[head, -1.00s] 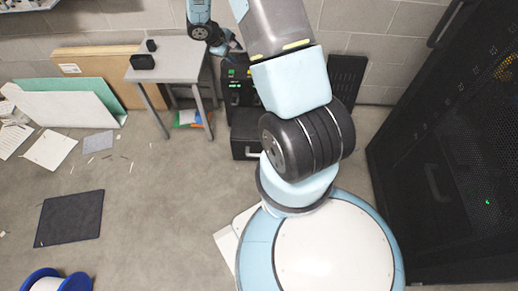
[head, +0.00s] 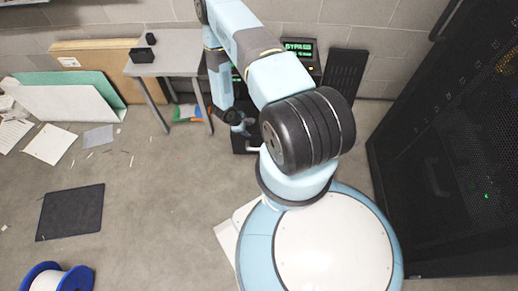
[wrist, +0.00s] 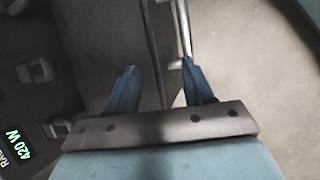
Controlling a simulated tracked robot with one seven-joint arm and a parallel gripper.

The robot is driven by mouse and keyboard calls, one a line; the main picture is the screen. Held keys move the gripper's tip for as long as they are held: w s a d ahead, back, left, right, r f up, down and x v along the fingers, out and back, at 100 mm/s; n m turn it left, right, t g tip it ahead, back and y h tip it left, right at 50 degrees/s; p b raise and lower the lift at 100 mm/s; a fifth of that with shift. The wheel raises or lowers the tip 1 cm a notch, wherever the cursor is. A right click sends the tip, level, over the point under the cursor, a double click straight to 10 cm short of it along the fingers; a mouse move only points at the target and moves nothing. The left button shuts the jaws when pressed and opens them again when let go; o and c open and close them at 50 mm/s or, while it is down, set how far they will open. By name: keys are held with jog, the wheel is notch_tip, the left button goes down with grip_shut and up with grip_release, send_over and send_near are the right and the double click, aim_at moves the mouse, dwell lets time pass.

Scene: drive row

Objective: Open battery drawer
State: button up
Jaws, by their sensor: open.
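The battery drawer (head: 240,145) is the dark low front of the black unit on the floor by the back wall, mostly hidden behind my arm in the head view. Its pale bar handle (head: 253,149) shows beside my arm. In the wrist view the drawer front (wrist: 110,45) is a dark panel, and the metal handle (wrist: 183,30) stands off it. My gripper (wrist: 158,68) is open, its two blue fingers pointing toward the drawer front. The handle's near end lies close to the right fingertip; I cannot tell whether they touch. Nothing is held.
A grey table (head: 168,55) stands left of the unit. A tall black rack (head: 450,150) stands at right. The floor at left has papers and a dark mat (head: 70,212).

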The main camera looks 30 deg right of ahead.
send_near(259, 149)
jog(key=x, duration=0.9)
jog(key=shift+d, duration=0.3)
grip_shut()
dwell(0.4)
